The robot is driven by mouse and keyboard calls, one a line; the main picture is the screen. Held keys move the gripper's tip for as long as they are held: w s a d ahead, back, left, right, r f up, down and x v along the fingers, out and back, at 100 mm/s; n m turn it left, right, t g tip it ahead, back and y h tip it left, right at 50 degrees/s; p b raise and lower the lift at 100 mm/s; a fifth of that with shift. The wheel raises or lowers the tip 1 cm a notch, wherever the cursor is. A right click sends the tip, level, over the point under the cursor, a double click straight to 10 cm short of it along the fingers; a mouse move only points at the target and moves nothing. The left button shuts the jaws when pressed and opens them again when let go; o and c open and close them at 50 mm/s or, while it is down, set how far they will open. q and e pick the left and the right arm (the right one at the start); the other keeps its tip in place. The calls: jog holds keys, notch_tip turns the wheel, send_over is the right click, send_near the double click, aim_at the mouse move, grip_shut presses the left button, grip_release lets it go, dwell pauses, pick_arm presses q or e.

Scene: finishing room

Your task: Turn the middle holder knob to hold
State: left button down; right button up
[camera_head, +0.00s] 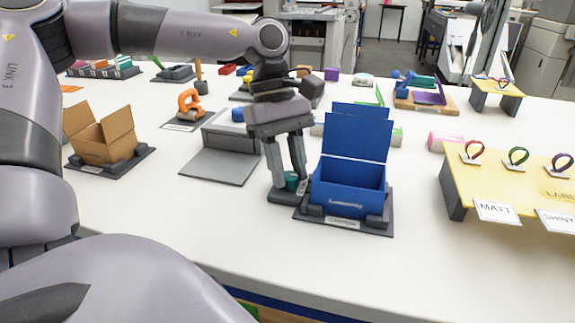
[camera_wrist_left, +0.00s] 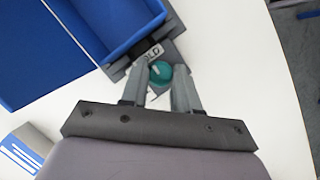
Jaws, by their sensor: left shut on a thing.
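The teal knob (camera_head: 291,181) sits on a small dark block at the left side of the blue box's holder (camera_head: 377,229). My left gripper (camera_head: 288,176) reaches down from above and is shut on the knob, one finger on each side. In the left wrist view the knob (camera_wrist_left: 160,71) shows between the fingertips, beside a white label of which I read "OLD". I cannot tell which way the knob is turned. The open blue box (camera_head: 346,187) stands in the holder, lid up. My right gripper is in neither view.
A grey open box (camera_head: 218,165) and a cardboard box (camera_head: 103,140) on a dark holder stand to the left. A yellow stand (camera_head: 500,190) with ribbon loops and labels is at the right. The white table (camera_head: 200,225) is clear in front.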

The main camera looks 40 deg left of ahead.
pick_arm(q)
jog(key=c, duration=1.1)
grip_release()
jog(key=shift+p+v, duration=0.45)
jog(key=shift+v, duration=3.1)
